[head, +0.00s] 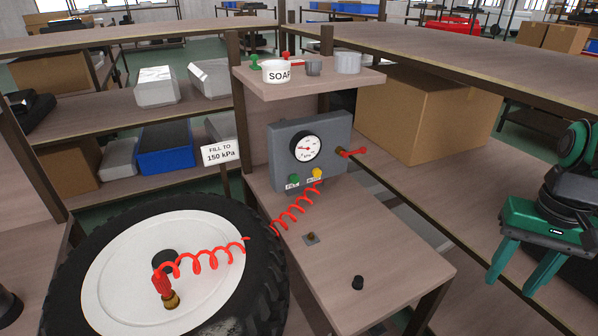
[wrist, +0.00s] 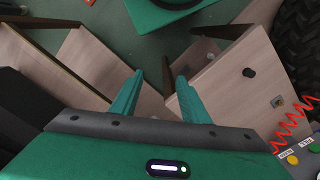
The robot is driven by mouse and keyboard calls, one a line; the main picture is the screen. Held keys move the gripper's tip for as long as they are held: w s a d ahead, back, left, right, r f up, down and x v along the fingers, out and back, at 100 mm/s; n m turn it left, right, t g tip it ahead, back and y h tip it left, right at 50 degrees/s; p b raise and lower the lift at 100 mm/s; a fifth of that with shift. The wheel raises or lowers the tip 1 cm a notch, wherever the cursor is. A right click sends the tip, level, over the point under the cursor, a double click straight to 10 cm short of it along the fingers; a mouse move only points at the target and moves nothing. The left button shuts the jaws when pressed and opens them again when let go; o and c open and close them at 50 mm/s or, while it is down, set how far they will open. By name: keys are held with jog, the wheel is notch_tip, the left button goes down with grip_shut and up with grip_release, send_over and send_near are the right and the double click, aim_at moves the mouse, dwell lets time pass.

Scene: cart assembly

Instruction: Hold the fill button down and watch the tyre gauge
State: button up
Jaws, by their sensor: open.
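The grey panel (head: 275,143) holds a round white tyre gauge (head: 307,148); its needle reading is too small to tell. Below it are a green button (head: 293,180), labelled FILL, and a yellow button (head: 317,173). In the wrist view the green button (wrist: 314,147) and yellow button (wrist: 292,159) show at the lower right edge. A red coiled hose (head: 205,262) runs from the panel to a brass valve (head: 170,301) on the tyre (head: 262,262). My gripper (head: 509,288) is open and empty, far right of the panel, touching no button.
A sign (head: 221,153) reads FILL TO 150 kPa. A shelf (head: 330,85) with a soap tub (head: 277,72) hangs above the panel. A red lever (head: 352,152) juts from the panel's right side.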

grip_shut()
dwell(1.8)
